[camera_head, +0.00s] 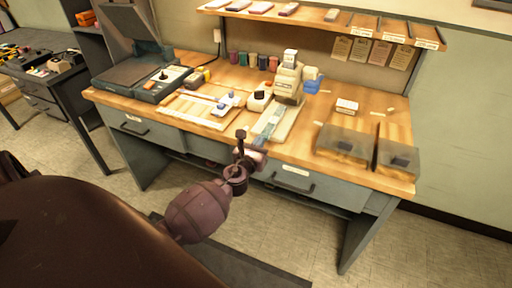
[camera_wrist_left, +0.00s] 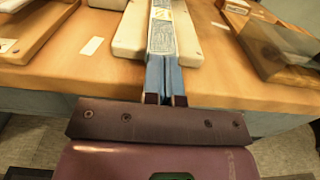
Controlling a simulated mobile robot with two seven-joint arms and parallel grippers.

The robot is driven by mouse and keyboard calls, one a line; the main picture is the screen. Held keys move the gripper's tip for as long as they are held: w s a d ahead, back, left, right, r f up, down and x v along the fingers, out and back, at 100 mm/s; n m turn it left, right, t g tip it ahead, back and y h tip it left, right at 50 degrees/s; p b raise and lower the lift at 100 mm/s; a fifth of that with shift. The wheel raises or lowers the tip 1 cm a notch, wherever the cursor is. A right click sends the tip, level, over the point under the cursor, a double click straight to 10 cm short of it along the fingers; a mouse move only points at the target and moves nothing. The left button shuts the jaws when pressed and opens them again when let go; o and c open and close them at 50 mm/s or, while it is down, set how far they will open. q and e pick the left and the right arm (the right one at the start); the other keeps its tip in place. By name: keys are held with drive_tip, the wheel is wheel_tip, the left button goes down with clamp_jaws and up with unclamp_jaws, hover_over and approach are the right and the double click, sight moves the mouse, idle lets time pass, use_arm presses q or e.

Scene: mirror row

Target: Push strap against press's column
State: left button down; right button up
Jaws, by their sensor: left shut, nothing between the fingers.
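The press (camera_head: 288,84) is a cream body standing at the back of its pale base (camera_head: 289,122) on the workbench. The strap (camera_head: 274,117) is a narrow grey-blue strip with a printed label. It lies lengthwise along the base, towards the press. In the left wrist view the strap (camera_wrist_left: 164,28) runs away from me, and its far end is out of frame. My left gripper (camera_head: 263,138) is over the bench's front edge, in line with the strap. Its fingers (camera_wrist_left: 164,65) are shut and empty, at the strap's near end; I cannot tell whether they touch. My right gripper is not in view.
A wooden board (camera_head: 196,109) with small parts lies left of the press. Grey-fronted bins (camera_head: 343,145) stand at the right. Small coloured jars (camera_head: 252,60) line the back, under a shelf (camera_head: 330,22). Bare bench top lies between the press and the bins.

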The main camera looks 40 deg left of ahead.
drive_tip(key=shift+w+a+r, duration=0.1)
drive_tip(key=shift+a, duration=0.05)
use_arm(q)
drive_tip(key=shift+x, duration=1.15)
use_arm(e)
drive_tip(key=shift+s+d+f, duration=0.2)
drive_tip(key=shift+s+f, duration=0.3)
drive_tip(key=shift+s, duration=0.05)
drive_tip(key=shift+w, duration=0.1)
